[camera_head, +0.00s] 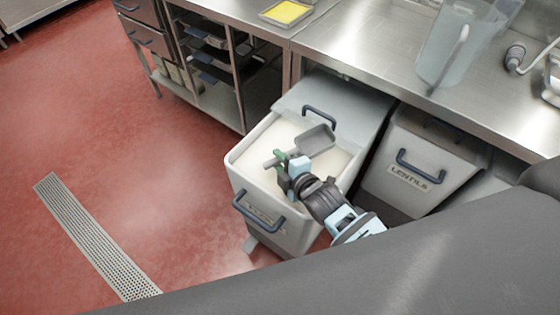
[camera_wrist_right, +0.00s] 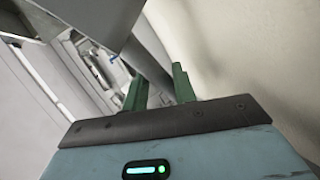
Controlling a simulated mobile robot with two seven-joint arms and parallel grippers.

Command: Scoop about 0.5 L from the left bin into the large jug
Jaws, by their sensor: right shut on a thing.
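The left bin (camera_head: 237,172) stands open below the counter with pale, off-white contents (camera_head: 341,166) inside. My right gripper (camera_head: 283,160) is over the bin's opening, shut on the handle of a grey scoop (camera_head: 317,139). The scoop's pan shows above the contents, toward the bin's back; I cannot tell whether it touches them. In the right wrist view the green fingers (camera_wrist_right: 158,88) close around the grey handle, with the scoop (camera_wrist_right: 90,22) at upper left. The large jug (camera_head: 447,62), clear with a handle, stands on the counter at upper right. My left gripper is not in view.
A second bin labelled LENTILS (camera_head: 410,176) stands to the right, under the counter edge. The steel counter (camera_head: 362,42) is bare left of the jug. A yellow tray (camera_head: 287,12) lies at the back. Open shelves (camera_head: 216,60) are at left. Red floor with a drain grate (camera_head: 95,235) is clear.

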